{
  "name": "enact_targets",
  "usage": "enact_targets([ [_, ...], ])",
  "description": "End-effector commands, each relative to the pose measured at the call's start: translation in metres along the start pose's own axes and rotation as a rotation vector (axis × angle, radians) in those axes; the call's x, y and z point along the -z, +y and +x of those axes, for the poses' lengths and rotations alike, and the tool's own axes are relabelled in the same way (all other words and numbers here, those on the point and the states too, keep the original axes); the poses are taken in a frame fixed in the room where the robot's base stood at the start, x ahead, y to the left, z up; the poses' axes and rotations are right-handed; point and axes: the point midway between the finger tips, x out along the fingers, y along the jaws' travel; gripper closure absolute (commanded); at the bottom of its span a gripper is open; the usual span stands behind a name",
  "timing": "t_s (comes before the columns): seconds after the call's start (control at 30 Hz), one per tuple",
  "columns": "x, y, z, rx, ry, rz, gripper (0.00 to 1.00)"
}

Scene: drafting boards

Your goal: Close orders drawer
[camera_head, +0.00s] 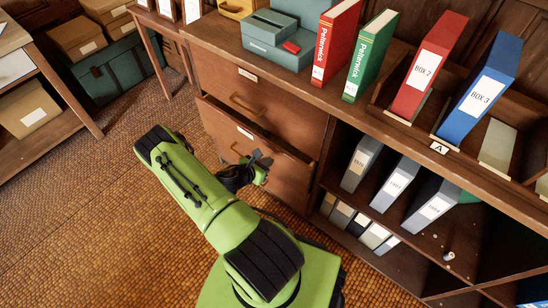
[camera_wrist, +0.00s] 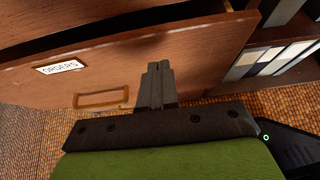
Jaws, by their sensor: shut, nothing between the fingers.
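The orders drawer (camera_head: 223,122) is the middle drawer of the brown wooden cabinet. It stands partly open, with a dark gap above its front. In the wrist view its brown front (camera_wrist: 190,55) fills the upper part, with a white ORDERS label (camera_wrist: 60,67) at left and a brass pull (camera_wrist: 102,99) below. My gripper (camera_head: 265,164) is in front of the drawer. In the wrist view my gripper (camera_wrist: 158,68) is shut and empty, its fingertips over the drawer front, right of the pull. I cannot tell whether they touch it.
A closed drawer (camera_head: 222,82) is above. The cabinet top holds a red binder (camera_head: 335,40), a green binder (camera_head: 368,58) and a teal box (camera_head: 270,45). Open shelves with grey binders (camera_head: 361,163) are at right. The tiled floor (camera_head: 85,200) at left is clear.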

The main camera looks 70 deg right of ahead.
Motion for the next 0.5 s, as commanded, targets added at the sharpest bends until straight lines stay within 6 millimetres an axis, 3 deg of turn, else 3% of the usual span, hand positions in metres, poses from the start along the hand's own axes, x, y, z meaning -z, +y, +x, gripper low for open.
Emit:
enact_targets([
  [0.03, -0.002, -0.001, 0.012, 0.002, -0.001, 0.007, 1.0],
  [0.2, -0.016, 0.0, 0.032, 0.002, 0.0, 0.004, 1.0],
  [0.5, -0.02, 0.0, 0.037, 0.0, 0.0, -0.001, 1.0],
])
